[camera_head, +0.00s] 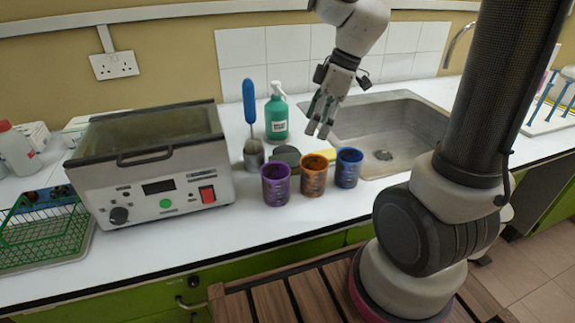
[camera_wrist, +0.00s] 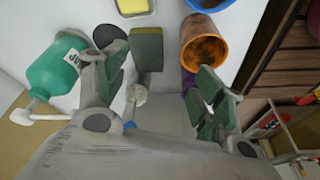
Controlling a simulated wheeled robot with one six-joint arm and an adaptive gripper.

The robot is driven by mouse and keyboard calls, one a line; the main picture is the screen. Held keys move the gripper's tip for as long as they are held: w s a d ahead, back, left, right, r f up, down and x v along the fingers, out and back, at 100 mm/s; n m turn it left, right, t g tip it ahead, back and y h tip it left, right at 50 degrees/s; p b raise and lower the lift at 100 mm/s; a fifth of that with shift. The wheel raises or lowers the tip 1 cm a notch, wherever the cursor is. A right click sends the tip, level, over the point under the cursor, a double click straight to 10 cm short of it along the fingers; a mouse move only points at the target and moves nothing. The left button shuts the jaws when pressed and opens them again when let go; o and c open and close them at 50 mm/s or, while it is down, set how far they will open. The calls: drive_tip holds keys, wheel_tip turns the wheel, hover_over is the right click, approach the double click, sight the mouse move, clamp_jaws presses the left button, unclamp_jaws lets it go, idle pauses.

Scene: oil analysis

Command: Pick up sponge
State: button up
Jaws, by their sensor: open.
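A flat green block with an olive edge (camera_wrist: 147,48) shows between my finger groups in the wrist view. It looks like a sponge, but I cannot be sure. A yellow block (camera_wrist: 132,6) in a pale dish lies at the top edge there; it may be the yellow piece (camera_head: 322,155) behind the cups in the head view. Either could be the sponge. My gripper (camera_head: 322,122) is open, with its fingers pointing down above the counter behind the cups. It also shows in the wrist view (camera_wrist: 155,85). I see nothing held in it.
Purple (camera_head: 276,187), orange (camera_head: 313,178) and blue (camera_head: 348,169) cups stand in front. A green pump bottle (camera_head: 277,120) and a blue-handled tool (camera_head: 250,100) in a metal cup stand behind. A heating bath (camera_head: 160,180) is at left, a sink (camera_head: 400,130) at right.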

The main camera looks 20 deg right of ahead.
sight(288, 160)
drive_tip(key=w+a+f+n, duration=0.1)
drive_tip(key=w+f+n, duration=0.1)
drive_tip(key=f, duration=0.1)
drive_tip(key=w+a+f+n+y, duration=0.1)
drive_tip(key=w+f, duration=0.1)
drive_tip(key=shift+a+f+n+g, duration=0.25)
drive_tip(key=shift+a+n+g, duration=0.05)
drive_tip(key=shift+n+g, duration=0.1)
drive_tip(key=x, duration=0.6)
drive_tip(key=shift+a+f, duration=0.45)
drive_tip(key=shift+f, duration=0.25)
drive_tip(key=shift+f, duration=0.25)
drive_tip(key=c, duration=0.5)
wheel_tip(288, 160, up, 11)
drive_tip(key=shift+f, duration=0.2)
